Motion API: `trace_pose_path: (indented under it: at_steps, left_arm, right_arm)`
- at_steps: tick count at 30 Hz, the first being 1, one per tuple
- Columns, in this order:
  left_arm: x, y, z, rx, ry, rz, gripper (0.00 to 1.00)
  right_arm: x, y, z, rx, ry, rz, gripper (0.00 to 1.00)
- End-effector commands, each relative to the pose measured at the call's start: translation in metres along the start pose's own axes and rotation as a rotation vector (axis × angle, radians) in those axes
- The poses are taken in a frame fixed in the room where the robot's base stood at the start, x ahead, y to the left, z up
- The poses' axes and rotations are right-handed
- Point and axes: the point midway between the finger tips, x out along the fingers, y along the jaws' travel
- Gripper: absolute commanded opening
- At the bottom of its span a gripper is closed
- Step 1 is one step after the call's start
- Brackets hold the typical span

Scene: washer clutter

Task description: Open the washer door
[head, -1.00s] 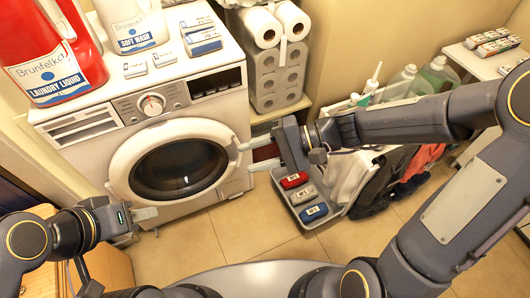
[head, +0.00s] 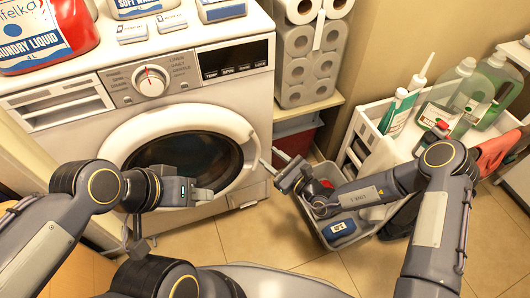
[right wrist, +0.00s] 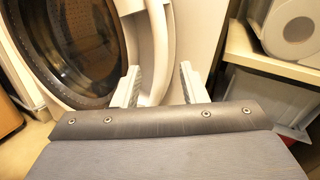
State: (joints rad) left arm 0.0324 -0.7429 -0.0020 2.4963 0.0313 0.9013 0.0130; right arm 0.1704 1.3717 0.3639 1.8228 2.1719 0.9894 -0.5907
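The white washer (head: 150,100) has a round front door (head: 115,145) with dark glass, which looks closed. The door's white rim fills the left of the right wrist view (right wrist: 135,40). My right gripper (head: 272,165) is at the door's right edge. In the right wrist view its two fingers (right wrist: 158,85) are spread, with part of the white rim between them; I cannot tell whether they touch it. My left gripper (head: 205,194) is in front of the lower part of the door, hiding some of the glass and rim. Its finger gap is not clear.
A grey bin (head: 340,243) with a blue box stands on the floor right of the washer, below my right arm. A white cart (head: 385,150) with bottles stands further right. Shelves with paper rolls (head: 308,65) adjoin the washer. Floor in front is partly clear.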

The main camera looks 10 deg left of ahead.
Motion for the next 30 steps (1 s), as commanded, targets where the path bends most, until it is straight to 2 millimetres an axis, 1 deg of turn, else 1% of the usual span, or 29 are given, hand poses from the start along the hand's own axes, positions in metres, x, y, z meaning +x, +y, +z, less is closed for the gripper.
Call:
trace_pose_path:
  at_steps: [1,3,7,12,18,19,20,27,28,30]
  left_arm:
    - [0.005,-0.002,0.002,0.0,0.0,0.0,0.36]
    - [0.007,-0.003,0.004,0.0,0.0,0.0,0.36]
    - [0.011,-0.005,0.006,0.0,0.0,0.0,0.36]
    - [0.012,-0.005,0.006,0.0,0.0,0.0,0.36]
    - [0.012,-0.005,0.006,0.0,0.0,0.0,0.36]
    - [0.012,-0.005,0.006,0.0,0.0,0.0,0.36]
    - [0.012,-0.005,0.006,0.0,0.0,0.0,0.36]
    - [0.012,-0.005,0.006,0.0,0.0,0.0,0.36]
    - [0.012,-0.005,0.006,0.0,0.0,0.0,0.36]
    - [0.012,-0.005,0.006,0.0,0.0,0.0,0.36]
  right_arm:
    - [0.009,0.001,-0.002,-0.001,-0.003,0.001,0.39]
    - [0.02,0.001,-0.002,-0.001,-0.002,0.002,0.39]
    - [0.035,0.001,-0.002,-0.001,-0.001,0.002,0.39]
    - [0.043,0.0,0.0,0.0,0.0,0.001,0.39]
    - [0.043,0.0,0.0,0.0,0.0,0.001,0.39]
    - [0.043,0.0,0.0,0.0,0.0,0.001,0.37]
    - [0.043,0.0,0.0,0.0,0.0,0.001,0.34]
    - [0.043,0.0,0.0,0.0,0.0,0.001,0.02]
    - [0.043,0.0,0.0,0.0,0.0,0.001,0.0]
    - [0.043,0.0,0.0,0.0,0.0,0.001,0.0]
